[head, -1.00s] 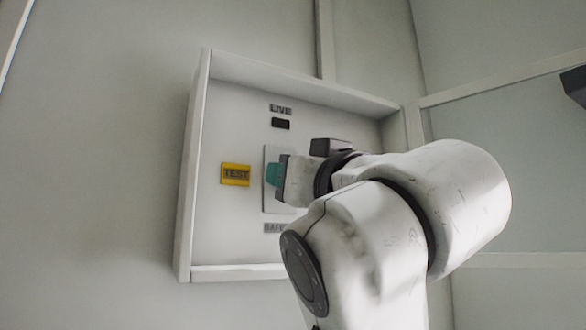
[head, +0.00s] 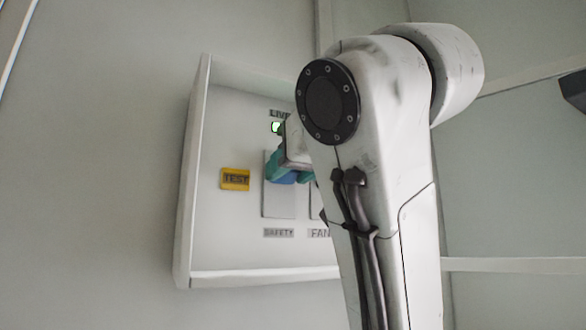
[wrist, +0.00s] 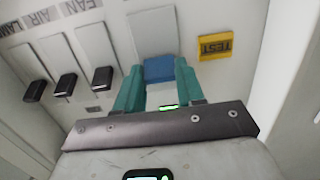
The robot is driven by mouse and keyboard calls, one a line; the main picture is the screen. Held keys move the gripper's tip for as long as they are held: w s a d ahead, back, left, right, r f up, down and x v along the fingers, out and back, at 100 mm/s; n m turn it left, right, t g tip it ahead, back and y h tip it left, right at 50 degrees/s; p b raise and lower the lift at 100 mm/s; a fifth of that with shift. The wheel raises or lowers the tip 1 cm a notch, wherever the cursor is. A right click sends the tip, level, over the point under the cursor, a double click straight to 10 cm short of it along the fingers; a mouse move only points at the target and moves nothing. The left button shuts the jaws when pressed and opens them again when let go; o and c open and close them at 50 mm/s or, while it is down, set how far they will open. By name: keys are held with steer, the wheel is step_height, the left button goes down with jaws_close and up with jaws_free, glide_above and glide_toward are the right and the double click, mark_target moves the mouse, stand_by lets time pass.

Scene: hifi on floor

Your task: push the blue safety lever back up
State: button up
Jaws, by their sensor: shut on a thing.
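The blue safety lever (head: 284,178) is on the upper part of its pale plate (head: 280,203), above the SAFETY label (head: 279,233). In the wrist view the lever (wrist: 159,70) sits between the two teal fingers of my gripper (wrist: 160,86), which is shut on it. In the head view my gripper (head: 290,172) is at the lever, and my arm hides part of it. The small lamp (head: 275,127) under the LIVE label is lit green; it also shows between the fingers in the wrist view (wrist: 168,106).
A yellow TEST plate (head: 235,179) is left of the lever. Several black levers, including one nearest the blue lever (wrist: 102,78), stand beside it in the wrist view. The box's raised rim (head: 190,185) surrounds the panel. My arm hides the panel's right side.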

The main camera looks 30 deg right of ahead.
steer(key=shift+r, duration=0.1)
steer(key=o, duration=1)
steer(key=shift+w, duration=0.1)
steer(key=shift+o, duration=0.2)
steer(key=s+b, duration=0.5)
steer(key=s, duration=0.5)
steer(key=shift+s+r, duration=0.4)
steer(key=shift+r, duration=0.05)
